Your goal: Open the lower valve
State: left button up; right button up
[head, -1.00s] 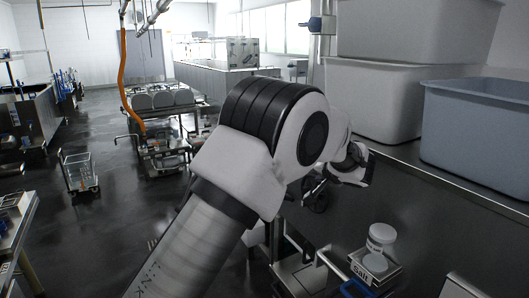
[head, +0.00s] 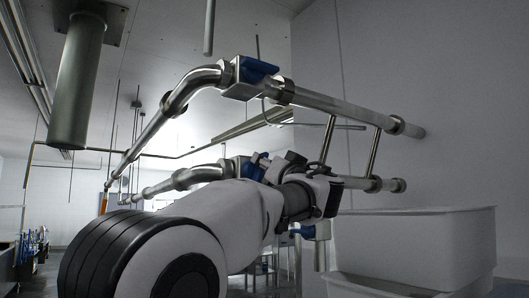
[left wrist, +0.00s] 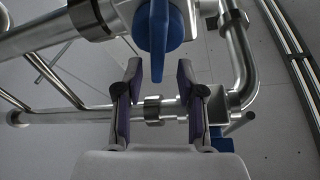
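The lower valve's blue handle (head: 250,169) is on the lower steel pipe in the head view, partly hidden by my left arm and gripper. My left gripper (head: 270,166) is close beside it. In the left wrist view, my left gripper (left wrist: 158,75) is open, its two dark fingers apart and nothing gripped. A blue handle (left wrist: 158,30), apparently the lower valve's, points down into the gap between the fingertips. I cannot tell whether the fingers touch it. My right gripper is in neither view.
An upper pipe (head: 345,107) with its own blue valve handle (head: 257,68) runs above the lower pipe (head: 362,184). Vertical struts (head: 375,150) join them near the wall. A pale tub (head: 415,245) stands below right. A green-grey cylinder (head: 76,85) hangs at upper left.

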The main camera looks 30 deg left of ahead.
aim_at(262, 171)
pick_arm(q)
jog(key=a, duration=0.1)
jog(key=w+a, duration=0.1)
jog(key=a, duration=0.1)
jog(key=shift+w+a+f, duration=0.2)
jog(key=shift+a+f, duration=0.05)
jog(key=shift+f, duration=0.1)
jog(key=shift+s+d+r, duration=0.15)
jog(key=shift+d, duration=0.4)
jog(key=shift+c, duration=0.7)
jog(key=shift+d, duration=0.4)
grip_shut()
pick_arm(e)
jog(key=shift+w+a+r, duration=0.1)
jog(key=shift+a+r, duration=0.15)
